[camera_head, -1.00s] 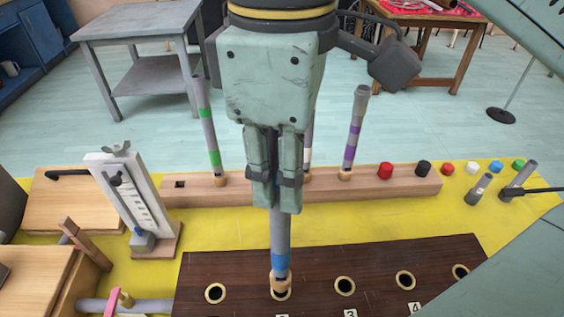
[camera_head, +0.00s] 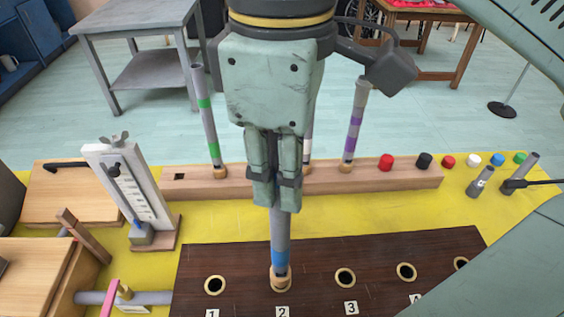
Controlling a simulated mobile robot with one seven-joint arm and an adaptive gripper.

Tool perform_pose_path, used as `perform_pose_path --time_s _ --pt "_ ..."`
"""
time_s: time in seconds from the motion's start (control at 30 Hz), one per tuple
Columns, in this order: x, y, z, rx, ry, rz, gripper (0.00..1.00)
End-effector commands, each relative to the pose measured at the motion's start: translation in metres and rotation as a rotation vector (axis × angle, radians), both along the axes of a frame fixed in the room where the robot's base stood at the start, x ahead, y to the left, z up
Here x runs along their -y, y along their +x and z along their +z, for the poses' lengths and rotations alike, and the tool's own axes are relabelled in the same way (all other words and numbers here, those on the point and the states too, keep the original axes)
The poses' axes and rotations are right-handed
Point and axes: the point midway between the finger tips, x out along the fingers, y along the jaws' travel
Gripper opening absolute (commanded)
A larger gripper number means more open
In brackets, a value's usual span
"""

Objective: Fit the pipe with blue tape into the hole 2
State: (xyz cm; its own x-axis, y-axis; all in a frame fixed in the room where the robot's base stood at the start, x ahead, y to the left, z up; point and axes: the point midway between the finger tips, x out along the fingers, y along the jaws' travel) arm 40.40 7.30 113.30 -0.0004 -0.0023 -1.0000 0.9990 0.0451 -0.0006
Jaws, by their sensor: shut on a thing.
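My gripper (camera_head: 274,190) is shut on the grey pipe with blue tape (camera_head: 280,258) and holds it upright. The blue band is near the pipe's lower end, with a wooden tip below it. The tip is at hole 2 (camera_head: 281,287) of the dark wooden board (camera_head: 380,256), above the label "2". The tip covers most of the hole, and I cannot tell how deep it sits. Hole 1 (camera_head: 214,285) is open to the left, hole 3 (camera_head: 345,278) to the right.
Behind stands a wooden rack (camera_head: 400,178) with pipes with green tape (camera_head: 207,120) and purple tape (camera_head: 353,125); another is partly hidden by my gripper. A white gauge stand (camera_head: 125,190) is at left. Coloured caps (camera_head: 424,160) line the right. Yellow cloth (camera_head: 360,218) is clear between rack and board.

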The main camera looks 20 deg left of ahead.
Motion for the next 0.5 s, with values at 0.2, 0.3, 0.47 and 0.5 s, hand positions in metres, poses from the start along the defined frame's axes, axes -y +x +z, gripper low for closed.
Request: perform_pose_path --time_s 0.2,0.3,0.47,0.5 --pt "0.0 0.0 -0.006 0.0 0.001 0.0 0.0" --pt "0.0 0.0 -0.009 0.0 0.001 0.0 0.0" --pt "0.0 0.0 -0.013 0.0 0.001 0.0 0.0" --pt "0.0 0.0 -0.014 0.0 0.001 0.0 0.0"
